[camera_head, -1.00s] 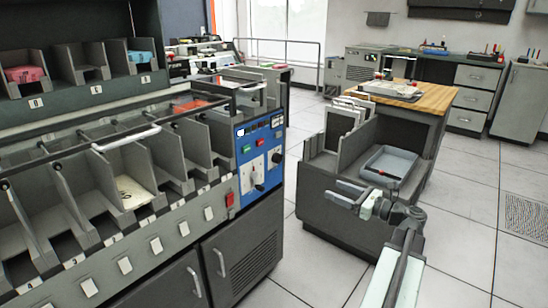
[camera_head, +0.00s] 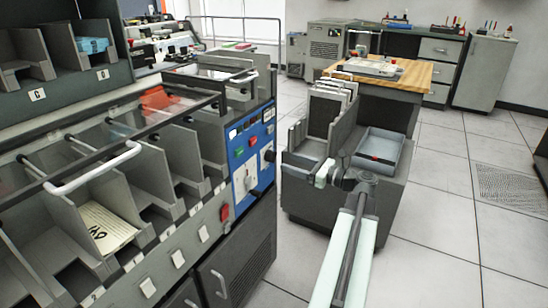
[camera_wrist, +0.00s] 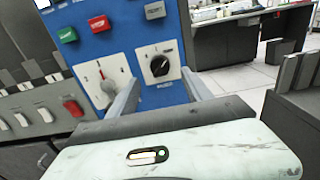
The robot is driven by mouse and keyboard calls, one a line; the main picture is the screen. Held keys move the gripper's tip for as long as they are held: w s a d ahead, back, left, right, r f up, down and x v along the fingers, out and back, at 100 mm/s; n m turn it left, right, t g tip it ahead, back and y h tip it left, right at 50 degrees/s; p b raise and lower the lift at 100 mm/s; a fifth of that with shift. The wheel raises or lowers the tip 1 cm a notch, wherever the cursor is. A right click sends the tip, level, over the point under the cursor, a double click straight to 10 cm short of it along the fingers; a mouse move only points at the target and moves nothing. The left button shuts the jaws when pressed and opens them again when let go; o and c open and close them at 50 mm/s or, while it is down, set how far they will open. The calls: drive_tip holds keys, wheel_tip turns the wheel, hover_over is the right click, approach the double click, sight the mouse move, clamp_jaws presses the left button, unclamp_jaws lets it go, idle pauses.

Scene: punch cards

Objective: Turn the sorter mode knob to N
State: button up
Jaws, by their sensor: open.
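A black round knob (camera_wrist: 160,65) sits on a white plate on the blue sorter panel (camera_wrist: 125,40) in the wrist view. It has a pale mark; the letters around it are too small to read. The knob also shows at the right of the panel in the head view (camera_head: 267,155). My gripper (camera_wrist: 160,90) is open and empty. Its two fingers point at the panel, with the knob showing between and above their tips; I see no contact. My gripper in the head view (camera_head: 288,166) is just right of the panel.
Green and red buttons (camera_wrist: 97,24) are above the lever plate. A red switch (camera_wrist: 73,108) is on the sorter's grey face. A dark cart (camera_head: 300,195) with a grey tray (camera_head: 378,150) stands right of the sorter. Floor (camera_head: 430,220) is clear to the right.

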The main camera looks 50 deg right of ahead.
sight(271, 157)
drive_tip(key=x, duration=0.6)
drive_tip(key=shift+w, duration=0.3)
drive_tip(key=shift+a, duration=0.1)
clamp_jaws()
